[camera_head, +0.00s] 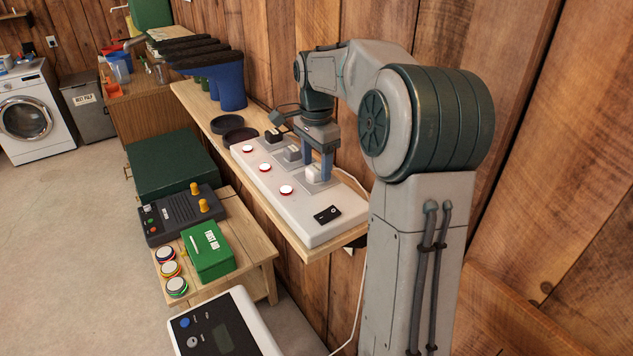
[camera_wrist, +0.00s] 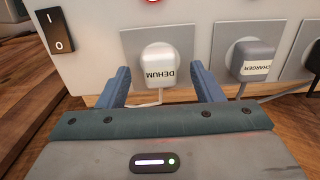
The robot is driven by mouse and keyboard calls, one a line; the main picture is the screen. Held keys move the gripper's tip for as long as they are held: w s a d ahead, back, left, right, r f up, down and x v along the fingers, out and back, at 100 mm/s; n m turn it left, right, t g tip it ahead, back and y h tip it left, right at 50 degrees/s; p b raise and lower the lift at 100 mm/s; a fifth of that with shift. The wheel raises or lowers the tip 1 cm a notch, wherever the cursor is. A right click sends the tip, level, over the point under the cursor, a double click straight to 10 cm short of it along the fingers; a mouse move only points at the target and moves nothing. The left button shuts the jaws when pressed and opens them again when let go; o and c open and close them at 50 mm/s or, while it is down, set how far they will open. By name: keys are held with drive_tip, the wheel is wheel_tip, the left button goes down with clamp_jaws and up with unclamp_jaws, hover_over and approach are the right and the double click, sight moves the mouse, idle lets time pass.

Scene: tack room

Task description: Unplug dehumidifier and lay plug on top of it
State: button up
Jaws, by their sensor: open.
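The white plug marked DEHUM (camera_wrist: 160,66) sits in a socket of the white power strip (camera_head: 310,232). It also shows in the head view (camera_head: 313,173). My gripper (camera_wrist: 160,80) is open, with one blue finger on each side of the plug; contact cannot be told. In the head view my gripper (camera_head: 318,176) points down at the strip. A white cord runs from the plug. A white appliance with a dark control panel (camera_head: 215,330), which looks like the dehumidifier, stands at the bottom; its lower part is out of frame.
The grey CHARGER plug (camera_wrist: 252,59) is close beside the DEHUM plug. The strip has a black rocker switch (camera_head: 328,215) and red-ringed buttons (camera_head: 286,190). Blue boots (camera_head: 232,88) stand farther along the shelf. A green first aid box (camera_head: 208,251) sits on a low table.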

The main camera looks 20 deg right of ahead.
sight(316, 168)
drive_tip(key=shift+f, duration=0.8)
idle(0.6)
clamp_jaws()
drive_tip(key=shift+r, duration=0.1)
drive_tip(key=shift+r, duration=0.1)
drive_tip(key=shift+r+p, duration=2.45)
drive_tip(key=shift+r, duration=0.4)
